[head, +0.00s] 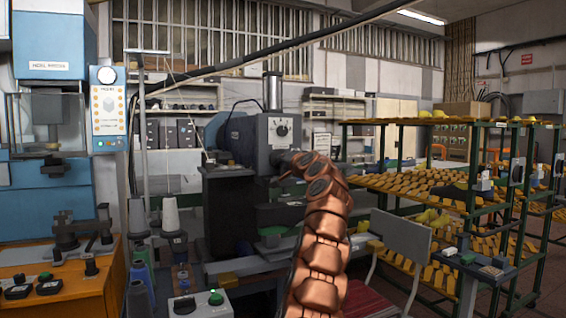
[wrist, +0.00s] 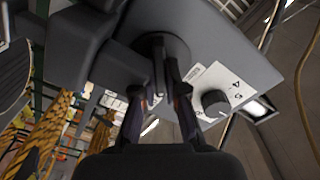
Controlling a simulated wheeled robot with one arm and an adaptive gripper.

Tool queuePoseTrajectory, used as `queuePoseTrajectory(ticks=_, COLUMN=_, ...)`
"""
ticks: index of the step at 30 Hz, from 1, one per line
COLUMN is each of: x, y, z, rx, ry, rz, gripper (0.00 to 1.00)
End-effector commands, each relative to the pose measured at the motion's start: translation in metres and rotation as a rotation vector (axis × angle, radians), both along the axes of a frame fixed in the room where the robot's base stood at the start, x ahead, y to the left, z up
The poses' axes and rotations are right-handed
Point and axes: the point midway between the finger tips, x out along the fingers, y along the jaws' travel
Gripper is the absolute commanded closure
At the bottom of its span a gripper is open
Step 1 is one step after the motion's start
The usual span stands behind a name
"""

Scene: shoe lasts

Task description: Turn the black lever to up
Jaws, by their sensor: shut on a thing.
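The black lever (wrist: 158,72) hangs from a round dark hub on the face of a grey machine in the wrist view. My gripper (wrist: 157,88) has its two dark fingers on either side of the lever, shut on it. In the head view my copper-coloured arm reaches up to the grey machine (head: 262,132), and its end hides the lever and most of my gripper.
A dial (wrist: 215,103) on a white plate sits right of the lever; it also shows in the head view (head: 282,130). A green rack (head: 440,185) with several shoe lasts stands at right. A chair (head: 400,240) is beside my arm, and a blue machine (head: 50,200) is at left.

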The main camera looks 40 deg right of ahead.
Motion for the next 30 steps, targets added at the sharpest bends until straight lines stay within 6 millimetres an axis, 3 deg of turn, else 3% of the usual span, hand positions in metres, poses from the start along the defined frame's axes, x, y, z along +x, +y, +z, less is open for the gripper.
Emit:
queuePoseTrajectory(ticks=4, x=0.0008, y=-0.0002, z=-0.0024, rx=0.0, ry=0.004, rz=0.001, gripper=1.0)
queuePoseTrajectory(ticks=5, x=0.0007, y=-0.0001, z=-0.0024, rx=0.0, ry=0.004, rz=0.001, gripper=0.87)
queuePoseTrajectory(ticks=12, x=0.0004, y=-0.0007, z=-0.0024, rx=0.001, ry=0.004, rz=-0.001, gripper=0.64)
queuePoseTrajectory(ticks=30, x=-0.0087, y=0.0032, z=0.0038, rx=-0.003, ry=-0.002, rz=-0.003, gripper=0.64)
